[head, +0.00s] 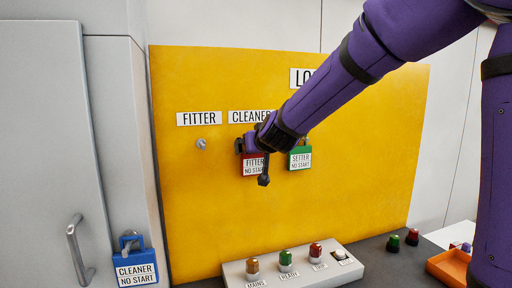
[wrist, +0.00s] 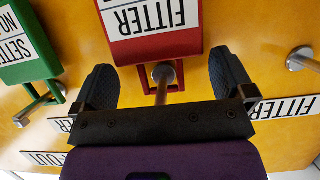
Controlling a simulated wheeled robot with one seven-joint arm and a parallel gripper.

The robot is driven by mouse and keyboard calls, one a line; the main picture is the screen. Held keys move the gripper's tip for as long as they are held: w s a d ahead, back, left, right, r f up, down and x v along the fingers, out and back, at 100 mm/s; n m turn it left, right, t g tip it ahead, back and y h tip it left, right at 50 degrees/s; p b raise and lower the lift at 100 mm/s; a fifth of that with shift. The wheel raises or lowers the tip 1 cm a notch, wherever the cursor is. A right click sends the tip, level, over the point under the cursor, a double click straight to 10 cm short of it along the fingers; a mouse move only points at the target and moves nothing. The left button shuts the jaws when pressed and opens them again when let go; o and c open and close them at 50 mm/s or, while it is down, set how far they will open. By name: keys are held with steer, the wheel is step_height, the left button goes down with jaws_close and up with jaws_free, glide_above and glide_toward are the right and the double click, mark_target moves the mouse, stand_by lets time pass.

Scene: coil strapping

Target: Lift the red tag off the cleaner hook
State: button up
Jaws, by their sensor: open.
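The red tag (head: 250,170), lettered FITTER NO START, hangs on the yellow board below the CLEANER label (head: 250,117). In the wrist view, which is upside down, the red tag (wrist: 152,45) hangs by its red loop on the metal cleaner hook (wrist: 170,88). In the head view my gripper hides that hook. My gripper (head: 254,162) is in front of the tag's top. In the wrist view my gripper (wrist: 162,82) is open, with one dark finger on each side of the loop and hook, apart from both.
A bare fitter hook (head: 201,144) is left, below the FITTER label (head: 199,118). A green SETTER tag (head: 300,160) hangs close on the right. A blue CLEANER tag (head: 135,269) hangs at the lower left. A box with indicator lamps (head: 290,268) stands below the board.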

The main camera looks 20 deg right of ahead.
steer(key=c, duration=1)
steer(key=shift+r, duration=0.6)
steer(key=shift+s, duration=0.15)
steer(key=v, duration=0.2)
steer(key=f+v, duration=0.1)
steer(key=v, duration=0.2)
steer(key=shift+s, duration=0.4)
stand_by(0.5)
stand_by(0.4)
steer(key=shift+s, duration=3)
steer(key=shift+f, duration=0.1)
